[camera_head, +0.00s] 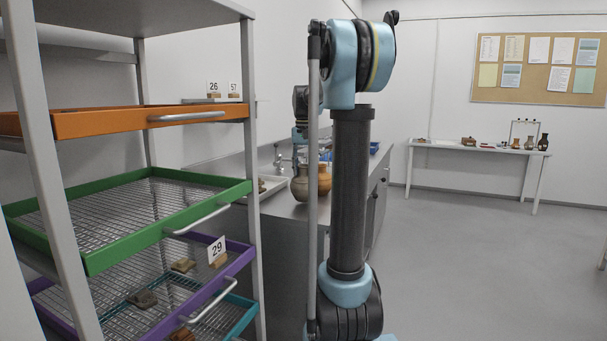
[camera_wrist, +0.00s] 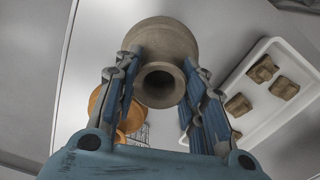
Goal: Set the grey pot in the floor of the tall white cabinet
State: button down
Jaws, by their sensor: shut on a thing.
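The grey pot (camera_wrist: 165,36), round-bodied with a narrower open neck, sits between the two blue-padded fingers of my gripper (camera_wrist: 162,60) in the wrist view. The gripper is shut on it, with a finger on each side. In the head view the grey pot (camera_head: 300,187) shows at the counter, left of an orange-brown pot; I cannot tell whether it touches the counter. I see no tall white cabinet in either view.
The orange pot (camera_wrist: 97,103) is close beside the held pot. A white tray (camera_wrist: 262,50) with several sherds lies to the right. A grey rack with coloured mesh trays (camera_head: 130,205) stands at left in the head view. Open floor (camera_head: 470,260) lies to the right.

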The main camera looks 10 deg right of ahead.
jog(key=shift+f, duration=0.65)
jog(key=c, duration=1)
grip_release()
jog(key=shift+s, duration=0.1)
notch_tip(320, 180, up, 12)
